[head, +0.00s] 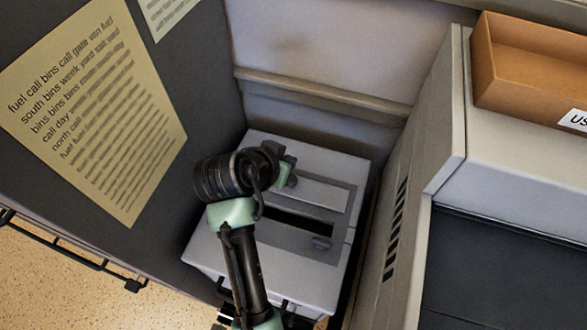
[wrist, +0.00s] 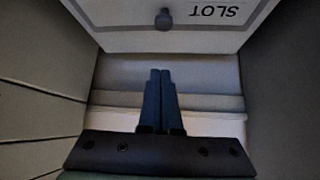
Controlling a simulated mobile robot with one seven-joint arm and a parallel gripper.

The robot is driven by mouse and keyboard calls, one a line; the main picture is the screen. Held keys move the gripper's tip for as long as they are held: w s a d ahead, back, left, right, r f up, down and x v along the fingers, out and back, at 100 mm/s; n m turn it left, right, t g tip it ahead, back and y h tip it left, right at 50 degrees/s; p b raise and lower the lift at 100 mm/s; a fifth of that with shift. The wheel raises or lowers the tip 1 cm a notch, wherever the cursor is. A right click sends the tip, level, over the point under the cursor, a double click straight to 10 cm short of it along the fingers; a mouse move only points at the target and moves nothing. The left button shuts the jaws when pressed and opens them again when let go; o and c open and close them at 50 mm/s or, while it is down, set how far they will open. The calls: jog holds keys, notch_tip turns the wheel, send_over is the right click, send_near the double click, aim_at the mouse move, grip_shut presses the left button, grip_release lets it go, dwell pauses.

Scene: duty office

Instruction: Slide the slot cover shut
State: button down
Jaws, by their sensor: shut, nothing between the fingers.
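A pale grey box (head: 215,262) stands in the corner, with a darker grey frame and a long dark slot opening (head: 300,219) on its top. The slot shows as an uncovered dark gap. In the wrist view, a pale panel (wrist: 120,30) bears an upside-down label "SLOT" (wrist: 214,11) and a grey knob (wrist: 164,20). I cannot tell which part is the sliding cover. My gripper (wrist: 160,71) is shut and empty, its fingertips apart from the knob in the picture. My wrist hides part of the box's top in the head view.
A dark partition with a printed sheet (head: 95,105) rises at the left. A pale cabinet with vents (head: 395,228) stands close at the right, bearing an orange-brown tray (head: 530,65). A wall with a rail (head: 325,92) is behind. Room around the box is narrow.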

jog(key=x, duration=1)
jog(key=shift+w, duration=0.1)
jog(key=s, duration=0.1)
jog(key=s+a+p, duration=0.1)
jog(key=s, duration=0.1)
jog(key=shift+a+f, duration=0.1)
jog(key=shift+a, duration=0.1)
jog(key=shift+s+a+f, duration=0.15)
jog(key=shift+s, duration=0.1)
jog(key=shift+s, duration=0.1)
jog(key=s+p, duration=0.1)
jog(key=s, duration=0.1)
jog(key=s+a+p, duration=0.1)
jog(key=s, duration=0.2)
jog(key=s+a+p, duration=0.1)
jog(key=s, duration=0.1)
jog(key=shift+s+a, duration=0.15)
jog(key=shift+a, duration=0.05)
jog(key=shift+s+a+f, duration=0.1)
jog(key=shift+s, duration=0.1)
